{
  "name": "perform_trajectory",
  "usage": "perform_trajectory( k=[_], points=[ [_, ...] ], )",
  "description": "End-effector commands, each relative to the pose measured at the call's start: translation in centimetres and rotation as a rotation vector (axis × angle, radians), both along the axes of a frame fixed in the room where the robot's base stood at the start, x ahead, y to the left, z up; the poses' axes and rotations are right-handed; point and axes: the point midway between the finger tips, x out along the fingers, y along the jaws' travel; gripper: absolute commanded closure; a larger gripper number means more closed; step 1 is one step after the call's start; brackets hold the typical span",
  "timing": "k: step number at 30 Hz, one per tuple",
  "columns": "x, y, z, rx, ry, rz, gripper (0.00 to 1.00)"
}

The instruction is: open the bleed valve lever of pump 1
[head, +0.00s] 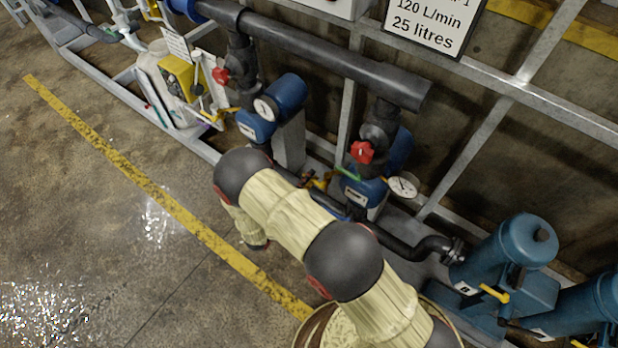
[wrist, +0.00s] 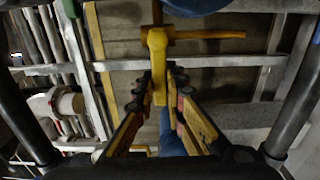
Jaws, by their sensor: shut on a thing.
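In the wrist view a yellow lever (wrist: 157,62) hangs down from a yellow fitting, between the fingertips of my gripper (wrist: 160,82). The fingers are shut on this lever, one on each side. A thin yellow bar (wrist: 212,34) runs right from the same fitting. In the head view my arm covers most of the gripper; a small yellow part (head: 319,183) shows beside a blue pump (head: 360,192) with a red handwheel (head: 362,152). I cannot read the pump's number.
A second blue pump (head: 285,95) with a red handwheel (head: 221,75) stands to the left. A dark pipe (head: 320,55) runs above both. A round gauge (head: 404,186) and blue filter housings (head: 517,250) are on the right. Open floor (head: 90,210) lies left of the yellow line.

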Motion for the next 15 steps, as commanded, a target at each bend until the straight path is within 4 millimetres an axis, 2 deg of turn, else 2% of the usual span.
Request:
perform_trajectory(
  k=[15],
  points=[
    [-0.05,-0.02,-0.28,-0.022,0.019,0.000,1.00]
  ],
)
